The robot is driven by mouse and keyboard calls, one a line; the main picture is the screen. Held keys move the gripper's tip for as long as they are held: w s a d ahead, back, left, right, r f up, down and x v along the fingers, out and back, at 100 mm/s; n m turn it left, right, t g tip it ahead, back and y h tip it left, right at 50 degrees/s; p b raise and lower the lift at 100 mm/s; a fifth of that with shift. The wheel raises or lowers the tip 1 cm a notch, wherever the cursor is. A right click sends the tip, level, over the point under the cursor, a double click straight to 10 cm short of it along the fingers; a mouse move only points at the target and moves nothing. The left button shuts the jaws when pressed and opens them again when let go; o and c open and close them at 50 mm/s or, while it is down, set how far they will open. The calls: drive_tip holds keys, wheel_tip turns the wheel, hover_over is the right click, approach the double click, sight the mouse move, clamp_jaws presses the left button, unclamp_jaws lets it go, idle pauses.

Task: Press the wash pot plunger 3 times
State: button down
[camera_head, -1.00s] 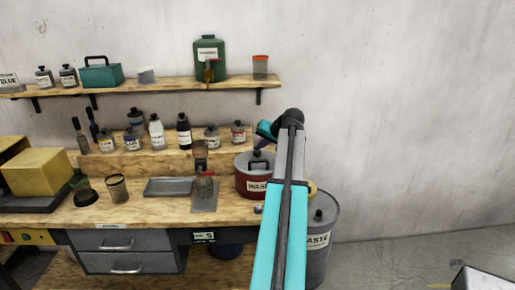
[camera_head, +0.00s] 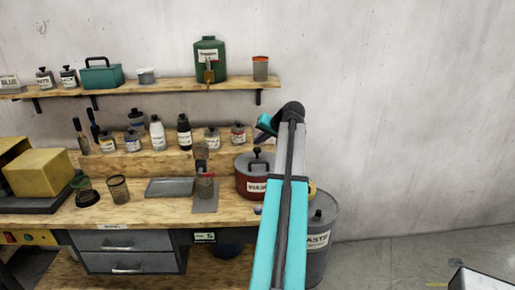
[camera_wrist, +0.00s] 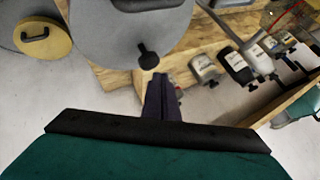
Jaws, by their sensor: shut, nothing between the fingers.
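The wash pot (camera_head: 252,186) is a dark red pot with a grey lid and a label, at the right end of the bench. Its black plunger knob (camera_head: 257,151) stands up above the lid, beside a dark arched handle. In the wrist view the grey lid (camera_wrist: 105,35) fills the top, with the black plunger knob (camera_wrist: 148,58) just beyond my fingertips. My gripper (camera_head: 261,138) is shut and empty, above the pot and apart from the knob as far as I can tell. Its dark purple fingers (camera_wrist: 158,84) show in the wrist view. My arm hides the pot's right side.
A grey waste drum (camera_head: 318,235) stands right of the bench. Several bottles (camera_head: 157,132) line the low back shelf. The wall side at right is open.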

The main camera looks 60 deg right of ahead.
sight(259, 149)
drive_tip(key=shift+r, duration=0.2)
drive_tip(key=shift+r+p, duration=1.3)
drive_tip(key=shift+r, duration=1.05)
drive_tip(key=shift+r, duration=0.15)
idle(1.2)
wheel_tip(259, 149, up, 4)
drive_tip(key=p, duration=0.6)
drive_tip(key=shift+f+p, duration=0.2)
drive_tip(key=shift+p, duration=0.15)
drive_tip(key=shift+f, duration=0.2)
drive_tip(key=shift+f+b, duration=2.15)
drive_tip(key=shift+f, duration=2.1)
